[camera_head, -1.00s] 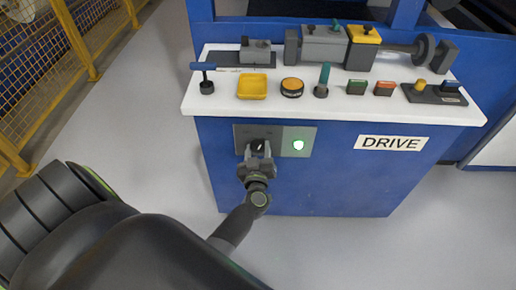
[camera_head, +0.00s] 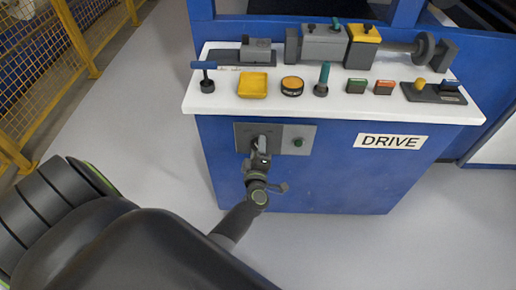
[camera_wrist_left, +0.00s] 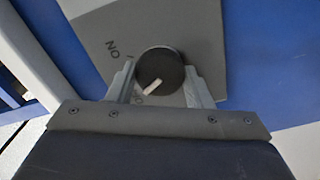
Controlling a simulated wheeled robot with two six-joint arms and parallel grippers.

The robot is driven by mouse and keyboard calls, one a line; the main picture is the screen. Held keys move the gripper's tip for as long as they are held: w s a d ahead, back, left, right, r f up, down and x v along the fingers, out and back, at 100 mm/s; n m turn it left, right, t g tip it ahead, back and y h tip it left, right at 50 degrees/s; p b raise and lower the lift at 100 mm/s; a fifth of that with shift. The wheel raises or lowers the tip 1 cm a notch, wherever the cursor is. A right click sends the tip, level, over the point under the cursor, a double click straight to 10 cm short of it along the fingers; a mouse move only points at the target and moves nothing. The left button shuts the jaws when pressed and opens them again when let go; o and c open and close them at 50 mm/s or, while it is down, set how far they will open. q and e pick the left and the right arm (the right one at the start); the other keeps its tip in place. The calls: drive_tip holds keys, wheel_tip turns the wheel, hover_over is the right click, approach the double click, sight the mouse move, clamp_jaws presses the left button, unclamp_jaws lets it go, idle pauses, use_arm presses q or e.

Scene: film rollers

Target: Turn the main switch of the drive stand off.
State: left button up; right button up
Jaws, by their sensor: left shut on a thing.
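The blue drive stand (camera_head: 330,185) carries a grey switch plate on its front, left of the DRIVE label (camera_head: 391,142). In the left wrist view the main switch is a round dark knob (camera_wrist_left: 161,68) with a white pointer line. The line slants to the lower left, away from the ON mark (camera_wrist_left: 112,48). My left gripper (camera_head: 261,147) is shut on the knob, one finger on each side, and is rolled over. In the head view it mostly hides the knob. The small lamp (camera_head: 298,142) on the plate is dark green, unlit. My right gripper is not in view.
The white top (camera_head: 325,108) above the switch overhangs the front. A yellow mesh fence (camera_head: 80,35) stands at the left. The floor between is clear.

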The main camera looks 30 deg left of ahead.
use_arm(q)
drive_tip(key=shift+n, duration=0.6)
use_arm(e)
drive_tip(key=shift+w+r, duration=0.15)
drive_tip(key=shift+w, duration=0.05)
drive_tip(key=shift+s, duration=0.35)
use_arm(q)
drive_tip(key=o, duration=1)
drive_tip(key=shift+s+d, duration=0.1)
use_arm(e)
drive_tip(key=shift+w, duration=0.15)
